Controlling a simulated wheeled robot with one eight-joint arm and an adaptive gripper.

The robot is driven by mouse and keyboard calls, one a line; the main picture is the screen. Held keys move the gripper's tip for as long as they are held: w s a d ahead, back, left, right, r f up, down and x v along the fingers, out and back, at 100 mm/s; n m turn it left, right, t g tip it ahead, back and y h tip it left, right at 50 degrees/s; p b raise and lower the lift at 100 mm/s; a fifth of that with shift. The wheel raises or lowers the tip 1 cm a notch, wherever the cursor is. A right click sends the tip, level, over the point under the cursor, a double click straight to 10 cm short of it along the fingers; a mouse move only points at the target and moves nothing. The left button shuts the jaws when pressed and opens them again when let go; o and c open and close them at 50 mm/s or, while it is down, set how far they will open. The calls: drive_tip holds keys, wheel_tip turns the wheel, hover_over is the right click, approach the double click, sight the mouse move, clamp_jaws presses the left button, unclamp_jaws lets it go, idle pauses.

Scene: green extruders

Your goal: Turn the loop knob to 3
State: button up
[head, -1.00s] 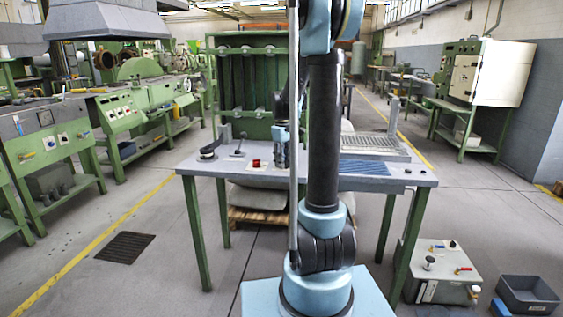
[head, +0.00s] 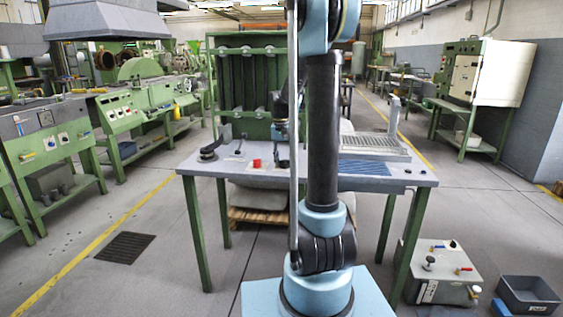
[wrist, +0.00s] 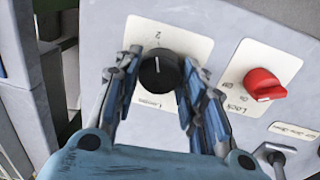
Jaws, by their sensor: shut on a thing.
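The black round knob (wrist: 160,75) sits on a white plate (wrist: 181,42) in the wrist view. A pale mark on the knob points up the picture, roughly toward a printed "2". The plate's lower label is partly covered and too small to read surely. My gripper (wrist: 158,77) is shut on the knob, one finger on its left side and one on its right. In the head view my gripper (head: 281,150) is at the bench top, small and partly hidden behind my arm. The knob cannot be made out there.
A red knob (wrist: 263,84) on a plate marked "Lock" stands close to the right of my gripper; it also shows in the head view (head: 257,163). A metal switch lever (wrist: 275,160) is at lower right. The green-legged bench (head: 200,168) carries other fittings (head: 212,150).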

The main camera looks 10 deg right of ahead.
drive_tip(key=m, duration=0.5)
drive_tip(key=shift+w+a+m, duration=0.1)
drive_tip(key=shift+m, duration=0.2)
drive_tip(key=m, duration=0.4)
drive_tip(key=shift+w+g+y, duration=0.1)
drive_tip(key=shift+g+y, duration=0.2)
drive_tip(key=shift+o, duration=0.2)
drive_tip(key=m, duration=0.5)
drive_tip(key=shift+w, duration=0.15)
drive_tip(key=shift+m+y, duration=0.3)
drive_tip(key=shift+m, duration=1.9)
drive_tip(key=o, duration=1)
drive_tip(key=shift+w, duration=0.1)
drive_tip(key=shift+o, duration=0.2)
